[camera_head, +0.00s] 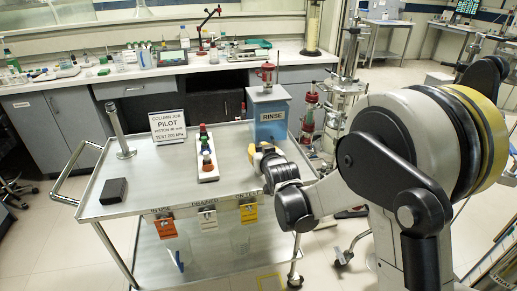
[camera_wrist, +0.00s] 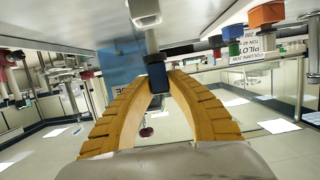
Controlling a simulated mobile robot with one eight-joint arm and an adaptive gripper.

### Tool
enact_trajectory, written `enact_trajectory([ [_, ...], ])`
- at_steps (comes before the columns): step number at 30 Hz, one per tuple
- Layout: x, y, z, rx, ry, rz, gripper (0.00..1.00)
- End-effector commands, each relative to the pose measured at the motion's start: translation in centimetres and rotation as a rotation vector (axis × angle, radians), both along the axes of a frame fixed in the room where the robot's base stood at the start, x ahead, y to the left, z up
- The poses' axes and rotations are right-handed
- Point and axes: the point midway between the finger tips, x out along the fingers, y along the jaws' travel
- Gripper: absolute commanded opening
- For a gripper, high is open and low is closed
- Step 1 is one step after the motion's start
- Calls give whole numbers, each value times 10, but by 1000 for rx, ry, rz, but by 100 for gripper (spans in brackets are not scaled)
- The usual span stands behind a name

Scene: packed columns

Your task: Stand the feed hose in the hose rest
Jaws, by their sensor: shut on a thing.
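My gripper (camera_head: 262,155) is beside the blue RINSE box, over the right side of the cart. In the wrist view its yellow fingers (camera_wrist: 156,82) are closed on a dark block with a metal stem and pale grey end, which looks like the feed hose (camera_wrist: 157,72). In the head view the held piece is mostly hidden by the gripper. An upright metal post (camera_head: 119,132) on a round foot stands at the cart's left; it may be the hose rest, but I cannot tell for sure.
A black block (camera_head: 114,191) lies front left. Coloured tags (camera_head: 208,219) hang at the front edge.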

Motion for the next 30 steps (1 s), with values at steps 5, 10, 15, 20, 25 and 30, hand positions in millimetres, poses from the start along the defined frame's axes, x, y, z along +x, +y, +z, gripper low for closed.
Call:
enact_trajectory([
  [5, 0, 0, -5, 0, 0, 0, 0],
  [10, 0, 0, -10, 0, 0, 0, 0],
  [15, 0, 0, -14, 0, 0, 0, 0],
  [20, 0, 0, -18, 0, 0, 0, 0],
  [25, 0, 0, -22, 0, 0, 0, 0],
  [30, 0, 0, -26, 0, 0, 0, 0],
])
